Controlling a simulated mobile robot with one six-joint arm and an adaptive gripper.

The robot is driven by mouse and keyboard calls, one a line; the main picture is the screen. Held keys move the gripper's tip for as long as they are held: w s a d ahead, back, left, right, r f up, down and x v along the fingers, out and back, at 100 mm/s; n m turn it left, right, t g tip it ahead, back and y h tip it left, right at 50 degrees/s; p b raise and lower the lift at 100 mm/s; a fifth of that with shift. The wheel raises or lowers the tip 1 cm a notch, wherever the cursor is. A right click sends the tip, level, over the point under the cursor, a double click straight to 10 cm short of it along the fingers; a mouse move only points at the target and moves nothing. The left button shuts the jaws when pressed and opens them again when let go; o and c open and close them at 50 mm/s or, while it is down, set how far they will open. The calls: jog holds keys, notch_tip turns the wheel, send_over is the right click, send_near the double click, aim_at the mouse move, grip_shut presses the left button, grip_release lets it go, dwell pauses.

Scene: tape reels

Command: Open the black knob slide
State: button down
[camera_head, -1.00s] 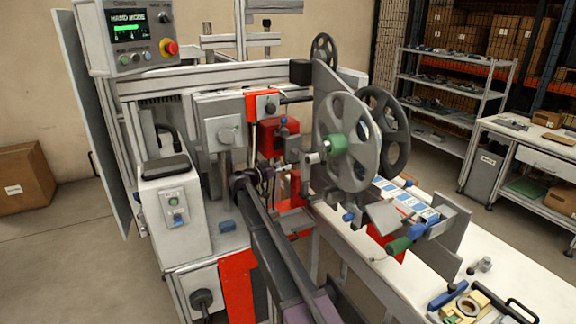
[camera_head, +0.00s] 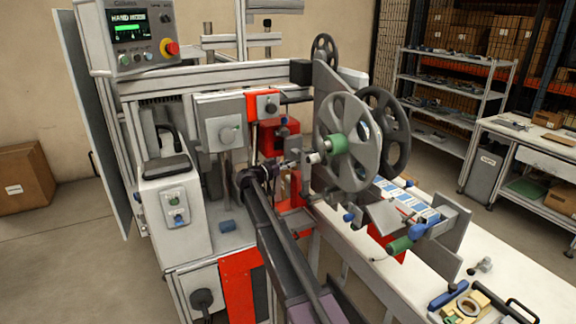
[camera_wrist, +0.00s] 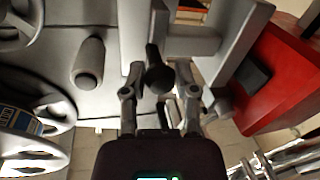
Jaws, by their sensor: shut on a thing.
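A black knob (camera_wrist: 158,76) with a dark stem sits between the two grey fingers of my gripper (camera_wrist: 159,80) in the wrist view. The fingers are shut on it from left and right. The knob stands beside a grey metal bracket (camera_wrist: 192,43). In the head view my gripper (camera_head: 292,160) is at the middle of the machine, just left of the large grey reel (camera_head: 346,143). The knob cannot be made out there. The slide's own travel is hard to tell.
A red block (camera_wrist: 284,78) is close on the right in the wrist view. A grey cylinder (camera_wrist: 88,62) sticks out at the left, near a grey reel (camera_wrist: 38,100). In the head view a white bench (camera_head: 470,262) holds loose parts at the lower right.

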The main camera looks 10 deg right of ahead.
jog(key=w+a, duration=0.2)
jog(key=w, duration=0.5)
jog(key=shift+c, duration=1.9)
grip_release()
jog(key=shift+s+a, duration=0.1)
jog(key=shift+a, duration=0.05)
jog(key=v, duration=0.7)
jog(key=shift+a, duration=0.2)
jog(key=shift+s+d, duration=0.1)
jog(key=shift+s, duration=0.1)
